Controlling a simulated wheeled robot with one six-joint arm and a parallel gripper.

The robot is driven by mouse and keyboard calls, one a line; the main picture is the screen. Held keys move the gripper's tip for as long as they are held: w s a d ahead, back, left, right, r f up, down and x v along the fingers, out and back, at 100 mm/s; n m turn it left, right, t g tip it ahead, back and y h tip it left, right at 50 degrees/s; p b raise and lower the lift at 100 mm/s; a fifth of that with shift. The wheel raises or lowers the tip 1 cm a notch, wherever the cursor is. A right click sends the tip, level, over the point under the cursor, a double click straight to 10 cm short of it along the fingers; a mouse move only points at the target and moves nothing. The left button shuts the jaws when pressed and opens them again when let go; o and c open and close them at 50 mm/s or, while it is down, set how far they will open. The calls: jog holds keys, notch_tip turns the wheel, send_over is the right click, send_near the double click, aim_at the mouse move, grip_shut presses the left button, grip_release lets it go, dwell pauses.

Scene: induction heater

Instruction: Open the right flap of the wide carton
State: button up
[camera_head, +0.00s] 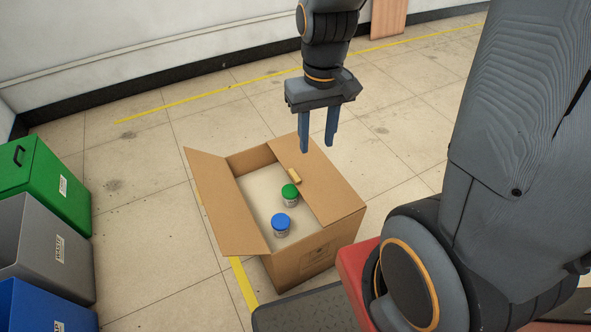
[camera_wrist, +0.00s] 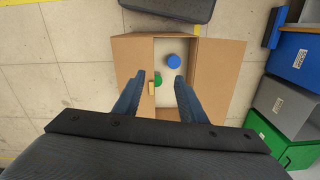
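The wide carton (camera_head: 318,258) stands open-topped on the floor; it also shows in the wrist view (camera_wrist: 193,50). Its right flap (camera_head: 322,183) lies roughly flat over the right part of the opening, on the picture-left side in the wrist view (camera_wrist: 133,60). A small tan tab (camera_head: 294,175) sits at that flap's inner edge; it also shows in the wrist view (camera_wrist: 152,88). The left flap (camera_head: 222,203) is folded outward. My gripper (camera_head: 318,148) is open and empty above the carton's far right side, apart from the flap. Its fingers also show in the wrist view (camera_wrist: 160,76).
A blue-lidded jar (camera_head: 281,224) and a green-lidded jar (camera_head: 289,194) stand inside the carton. Green (camera_head: 45,180), grey (camera_head: 45,245) and blue (camera_head: 40,308) bins stand at left. Floor behind the carton is clear.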

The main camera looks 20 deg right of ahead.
jog(key=n+b, duration=0.2)
jog(key=b, duration=0.9)
send_over(294, 175)
notch_tip(294, 175, down, 25)
jog(key=shift+f, duration=0.2)
jog(key=shift+f+b, duration=0.55)
jog(key=shift+f, duration=3.3)
grip_shut()
